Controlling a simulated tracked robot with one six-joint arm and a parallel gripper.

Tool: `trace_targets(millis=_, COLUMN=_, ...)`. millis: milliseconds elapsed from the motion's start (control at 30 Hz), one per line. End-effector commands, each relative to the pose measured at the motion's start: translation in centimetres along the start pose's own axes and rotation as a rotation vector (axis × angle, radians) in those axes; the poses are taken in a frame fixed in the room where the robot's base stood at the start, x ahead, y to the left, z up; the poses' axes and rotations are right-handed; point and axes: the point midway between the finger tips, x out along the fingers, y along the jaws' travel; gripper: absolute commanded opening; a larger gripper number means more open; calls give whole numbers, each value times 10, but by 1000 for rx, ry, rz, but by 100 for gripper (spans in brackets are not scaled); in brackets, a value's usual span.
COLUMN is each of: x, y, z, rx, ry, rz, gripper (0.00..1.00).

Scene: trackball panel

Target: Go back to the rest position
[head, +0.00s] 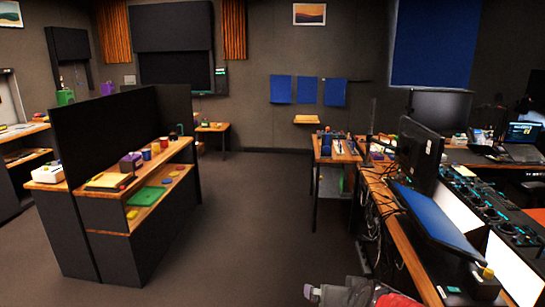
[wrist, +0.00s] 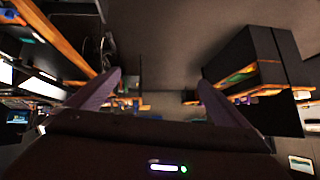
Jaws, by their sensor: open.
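My gripper (wrist: 160,78) shows in the wrist view with its two purple-grey fingers spread wide apart. Nothing is between the fingers, only grey floor and the far wall beyond them. The wrist picture appears upside down. In the head view the control panel (head: 482,200), dark with cyan lights, lies on the wooden desk at the right. I cannot make out a trackball on it. My gripper touches nothing that I can see.
A dark shelf unit (head: 112,245) with coloured items stands at the left. Monitors (head: 440,108) stand on the right desk, with cables (head: 370,235) hanging below it. The floor (head: 262,205) between is clear. A grey and red shape at the bottom edge is cut off and unclear.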

Motion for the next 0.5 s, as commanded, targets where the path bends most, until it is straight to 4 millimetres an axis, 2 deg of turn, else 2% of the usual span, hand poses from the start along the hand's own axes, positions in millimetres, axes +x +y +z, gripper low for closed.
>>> trace_targets(millis=233, x=-36, y=-16, z=52, rx=-12, ry=-224, rz=-56, gripper=100)
trace_targets(millis=500, x=-103, y=-5, z=93, rx=-63, ry=-403, rz=-3, gripper=100)
